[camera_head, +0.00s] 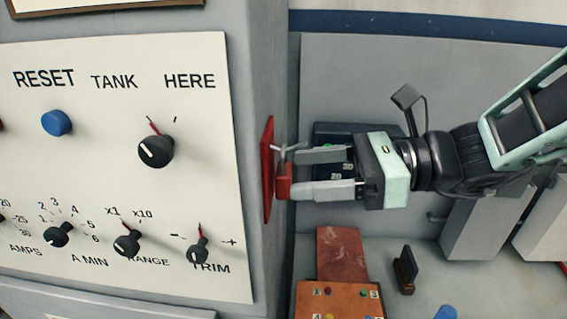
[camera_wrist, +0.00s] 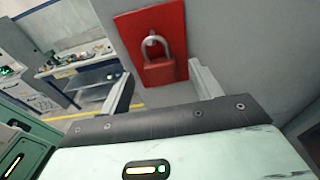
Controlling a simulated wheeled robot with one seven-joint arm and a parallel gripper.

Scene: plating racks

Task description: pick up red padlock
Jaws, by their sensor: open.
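The red padlock (camera_head: 284,182) hangs by its grey shackle in front of a red plate (camera_head: 267,170) on the side wall of the control cabinet. In the wrist view the padlock (camera_wrist: 160,71) hangs upright on the red plate (camera_wrist: 176,24), between my fingers as seen from there. My gripper (camera_head: 297,172) points left at the padlock, with its fingertips at or very near it. In the wrist view my gripper (camera_wrist: 160,80) is open, one finger to each side of the padlock. I cannot tell whether the fingers touch it.
The cabinet's white panel (camera_head: 110,95) with knobs and a blue button (camera_head: 56,123) stands left. Below my gripper are a reddish board (camera_head: 342,253), an orange box (camera_head: 338,300) and a small black stand (camera_head: 405,268). A dark device (camera_head: 330,135) sits behind my fingers.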

